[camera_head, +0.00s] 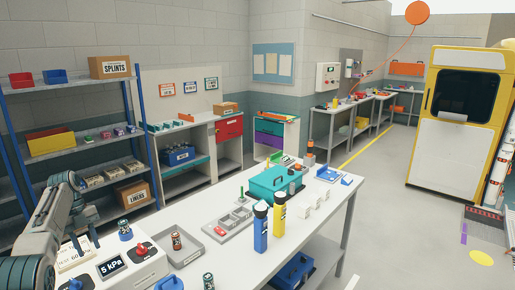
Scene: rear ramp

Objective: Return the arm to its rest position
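My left arm comes in from the left, bent, and its grey wrist points down. My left gripper (87,240) is above the white panel (140,271) at the near left end of the workbench. Its fingers look apart, with nothing visible between them. My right gripper is not in view.
The workbench (215,264) carries a grey tray (190,249), a blue torch (260,228), a yellow torch (279,215) and a teal toolbox (275,182). A blue-framed shelf (70,87) stands behind my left arm. The floor right of the workbench is mostly clear.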

